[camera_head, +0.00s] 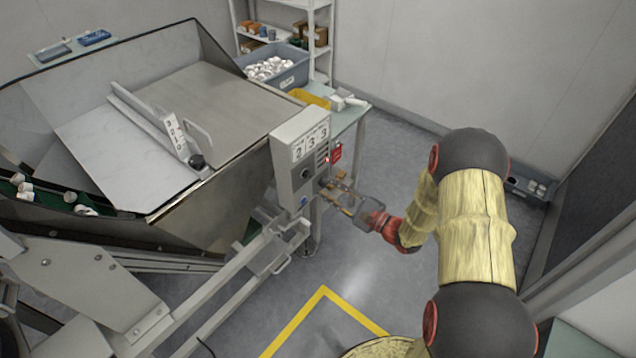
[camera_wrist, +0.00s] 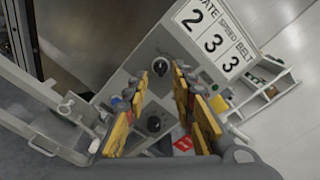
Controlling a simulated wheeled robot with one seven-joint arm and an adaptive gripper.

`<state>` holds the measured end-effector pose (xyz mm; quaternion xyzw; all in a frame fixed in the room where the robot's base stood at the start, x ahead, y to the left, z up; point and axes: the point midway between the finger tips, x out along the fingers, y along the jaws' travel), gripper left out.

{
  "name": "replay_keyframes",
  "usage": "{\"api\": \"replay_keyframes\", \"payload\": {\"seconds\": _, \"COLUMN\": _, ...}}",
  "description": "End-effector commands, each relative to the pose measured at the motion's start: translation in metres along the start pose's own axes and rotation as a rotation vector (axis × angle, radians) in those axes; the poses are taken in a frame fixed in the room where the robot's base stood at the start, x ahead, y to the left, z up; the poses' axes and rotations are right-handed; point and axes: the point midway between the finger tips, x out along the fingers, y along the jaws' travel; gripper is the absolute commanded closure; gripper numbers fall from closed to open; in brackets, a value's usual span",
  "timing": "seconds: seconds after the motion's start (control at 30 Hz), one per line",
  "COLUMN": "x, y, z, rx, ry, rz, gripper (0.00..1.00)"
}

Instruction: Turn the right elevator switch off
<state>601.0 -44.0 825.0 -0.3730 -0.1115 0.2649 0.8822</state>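The grey control box (camera_head: 291,160) stands at the right of the hopper, with a "2 3 3" label plate on it. The plate also shows in the wrist view (camera_wrist: 213,35), reading SPEED and BELT. One dark round knob (camera_head: 305,173) is on the box's face in the head view. The wrist view shows one dark knob (camera_wrist: 160,66) between my fingertips and another (camera_wrist: 153,123) nearer the palm. My gripper (camera_head: 328,186) is in front of the box's right side, fingers apart. In the wrist view the gripper (camera_wrist: 160,80) is open; contact with the knob cannot be told. The switch positions are unreadable.
A red tag (camera_head: 335,155) is at the box's right edge. The metal hopper (camera_head: 205,110) fills the left, and rails (camera_head: 215,290) run below the box. A table with a yellow tray (camera_head: 310,98) stands behind. The floor (camera_head: 375,270) in front is clear.

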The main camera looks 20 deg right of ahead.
Motion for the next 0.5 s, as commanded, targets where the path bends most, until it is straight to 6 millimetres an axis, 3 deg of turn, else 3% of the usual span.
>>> {"api": "replay_keyframes", "payload": {"seconds": 0.2, "x": -0.036, "y": -0.001, "z": -0.001, "rx": 0.0, "ry": 0.002, "rz": -0.001, "gripper": 0.74}}
{"api": "replay_keyframes", "payload": {"seconds": 0.5, "x": -0.049, "y": 0.0, "z": 0.0, "rx": 0.0, "ry": -0.001, "rz": 0.0, "gripper": 0.74}}
